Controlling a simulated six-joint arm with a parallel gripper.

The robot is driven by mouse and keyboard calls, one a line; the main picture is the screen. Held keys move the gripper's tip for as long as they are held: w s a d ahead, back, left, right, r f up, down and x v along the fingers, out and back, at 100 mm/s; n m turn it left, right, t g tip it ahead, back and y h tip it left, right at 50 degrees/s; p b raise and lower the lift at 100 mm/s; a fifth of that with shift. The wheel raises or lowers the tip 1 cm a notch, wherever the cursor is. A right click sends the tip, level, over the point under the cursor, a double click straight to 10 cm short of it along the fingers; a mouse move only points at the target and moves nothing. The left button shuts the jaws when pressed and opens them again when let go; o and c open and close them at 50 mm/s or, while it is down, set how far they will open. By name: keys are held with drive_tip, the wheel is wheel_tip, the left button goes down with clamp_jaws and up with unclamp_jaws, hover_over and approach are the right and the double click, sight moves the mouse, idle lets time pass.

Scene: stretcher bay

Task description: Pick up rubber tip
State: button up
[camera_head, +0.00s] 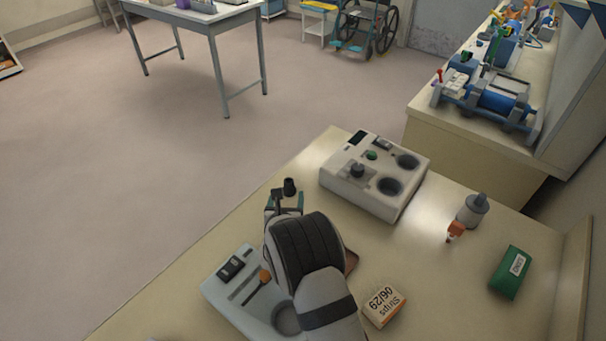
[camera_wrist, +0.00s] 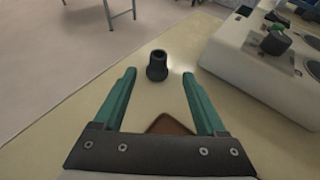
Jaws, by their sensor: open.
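The rubber tip (camera_wrist: 157,66) is a small black cylinder with a wider base, standing upright on the beige table. In the head view the rubber tip (camera_head: 289,187) is near the table's far left edge, just beyond my gripper (camera_head: 284,197). In the wrist view my gripper (camera_wrist: 158,90) is open, its two green fingers apart and nothing held between them. The rubber tip appears ahead of the fingertips, about midway between them. My wrist hides part of the table in the head view.
A white device with round wells (camera_head: 341,184) stands right of the tip. A brown item (camera_wrist: 171,125) lies between the fingers' bases in view.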

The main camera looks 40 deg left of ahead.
sight(288, 186)
drive_tip(key=x, duration=0.7)
drive_tip(key=shift+a+f, duration=0.2)
drive_tip(key=shift+a, duration=0.05)
clamp_jaws()
